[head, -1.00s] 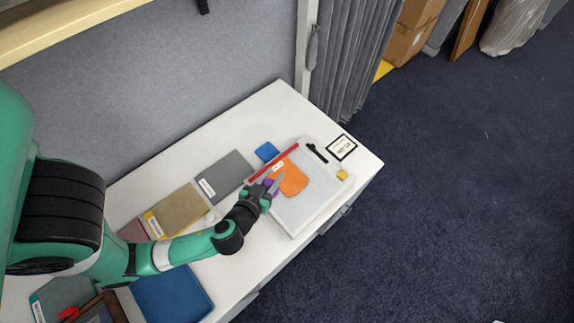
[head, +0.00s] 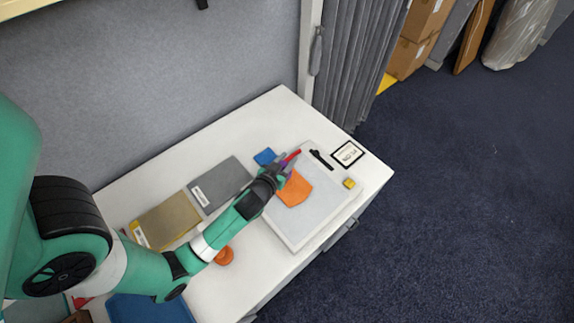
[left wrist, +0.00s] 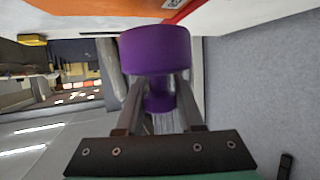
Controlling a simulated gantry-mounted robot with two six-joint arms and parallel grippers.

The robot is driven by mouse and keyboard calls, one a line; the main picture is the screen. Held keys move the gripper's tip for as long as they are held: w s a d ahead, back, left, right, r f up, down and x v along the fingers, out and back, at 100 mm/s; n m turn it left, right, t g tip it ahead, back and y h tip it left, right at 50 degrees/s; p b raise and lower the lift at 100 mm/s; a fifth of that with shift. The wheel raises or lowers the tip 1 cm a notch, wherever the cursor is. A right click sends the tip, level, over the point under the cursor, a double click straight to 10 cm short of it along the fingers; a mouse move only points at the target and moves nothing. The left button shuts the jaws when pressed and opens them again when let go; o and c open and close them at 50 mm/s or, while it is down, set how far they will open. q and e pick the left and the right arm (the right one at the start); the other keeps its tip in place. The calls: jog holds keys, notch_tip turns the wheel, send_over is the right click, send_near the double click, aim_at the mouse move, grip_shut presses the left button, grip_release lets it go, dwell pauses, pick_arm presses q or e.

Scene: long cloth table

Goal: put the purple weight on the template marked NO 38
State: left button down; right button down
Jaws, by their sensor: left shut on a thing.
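The purple weight (left wrist: 157,52) fills the middle of the left wrist view, its narrower neck between the fingers. My left gripper (left wrist: 160,108) is shut on it. In the head view my left gripper (head: 279,174) is over the upper left part of the orange template (head: 297,190), which lies on a white board (head: 310,212). I cannot tell the height above it or whether the weight touches it. The gripper hides part of the template, and no label can be read on it. A small framed card (head: 348,153) stands at the board's right, its writing too small to read surely. My right gripper is not in view.
A red bar (head: 291,156), a black clip-like piece (head: 321,159) and a yellow block (head: 349,183) are around the board. A blue piece (head: 265,157), grey swatch (head: 220,184), tan swatch (head: 166,221) and orange round piece (head: 224,256) lie on the white table (head: 252,283).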

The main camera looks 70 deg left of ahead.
pick_arm(q)
jog(key=shift+w+a+f+b, duration=0.15)
jog(key=shift+f+b, duration=0.2)
jog(key=shift+f, duration=1.25)
jog(key=shift+f, duration=0.15)
jog(key=c, duration=0.5)
grip_release()
jog(key=shift+c, duration=0.2)
jog(key=v, duration=1.2)
